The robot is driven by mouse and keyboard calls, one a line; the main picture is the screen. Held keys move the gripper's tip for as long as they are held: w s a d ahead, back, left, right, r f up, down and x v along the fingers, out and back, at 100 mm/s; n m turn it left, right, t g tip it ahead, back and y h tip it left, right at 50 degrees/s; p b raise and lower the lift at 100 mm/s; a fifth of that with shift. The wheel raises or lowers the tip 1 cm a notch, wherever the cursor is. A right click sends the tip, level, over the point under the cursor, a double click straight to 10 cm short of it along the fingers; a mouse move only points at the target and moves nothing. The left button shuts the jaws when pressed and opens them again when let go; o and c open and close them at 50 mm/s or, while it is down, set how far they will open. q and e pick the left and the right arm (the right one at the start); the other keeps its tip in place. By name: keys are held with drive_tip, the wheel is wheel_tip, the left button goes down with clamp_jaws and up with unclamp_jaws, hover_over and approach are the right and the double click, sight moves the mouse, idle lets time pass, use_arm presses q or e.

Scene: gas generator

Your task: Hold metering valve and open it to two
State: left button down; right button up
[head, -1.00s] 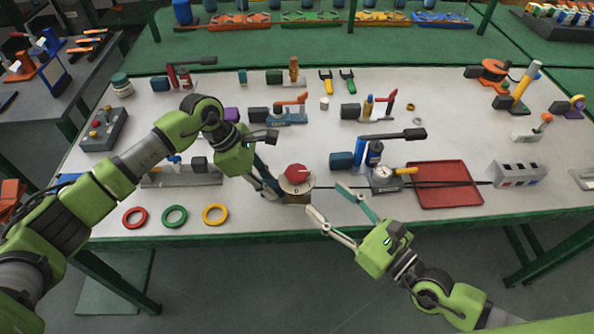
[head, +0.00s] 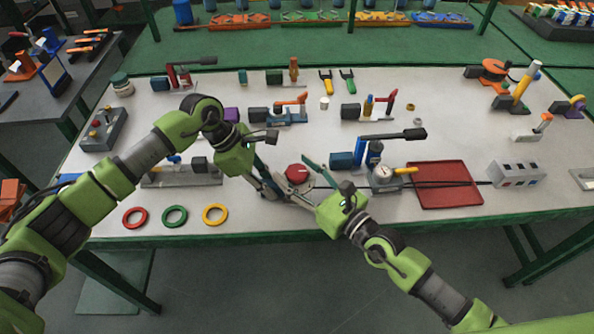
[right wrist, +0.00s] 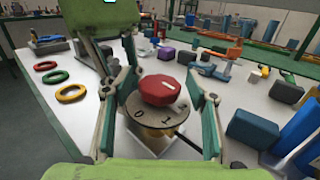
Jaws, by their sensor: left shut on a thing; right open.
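The metering valve (head: 297,174) has a round red knob on a pale dial plate, near the table's front edge. In the right wrist view the red knob (right wrist: 158,90) bears a short white mark, and the plate (right wrist: 150,128) shows digits including 0 and 1. My left gripper (head: 272,192) is shut on the valve's body below the dial, from the left; its contact is partly hidden. My right gripper (head: 298,181) is open. Its fingers (right wrist: 160,115) stand on either side of the dial, apart from the red knob.
Red, green and yellow rings (head: 215,214) lie left of the valve. A red tray (head: 447,200) lies farther right. The front table edge is below the valve.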

drive_tip(key=c, duration=1.1)
drive_tip(key=shift+s+a+r+n+g+y, duration=0.1)
drive_tip(key=shift+a+r+n+g+y, duration=0.35)
drive_tip(key=shift+a+y, duration=0.2)
drive_tip(key=shift+w+d+f+n+g+y, duration=0.15)
drive_tip(key=shift+d+n+g+y, duration=0.1)
drive_tip(key=shift+n+g+y, duration=0.35)
drive_tip(key=shift+w+d+f+n+g+y, duration=0.1)
drive_tip(key=shift+d+n+g+y, duration=0.15)
drive_tip(key=shift+n+g+y, duration=0.3)
drive_tip(key=shift+d+f+n+g+y, duration=0.2)
drive_tip(key=shift+n+g+y, duration=0.4)
drive_tip(key=shift+g, duration=0.45)
drive_tip(key=shift+d+f+n+g+y, duration=0.15)
drive_tip(key=shift+n+g+y, duration=0.25)
drive_tip(key=shift+n+g, duration=0.55)
drive_tip(key=shift+f+g, duration=0.1)
drive_tip(key=shift+g, duration=0.4)
drive_tip(key=shift+s+d, duration=0.1)
drive_tip(key=o, duration=1.1)
drive_tip(key=shift+a, duration=0.2)
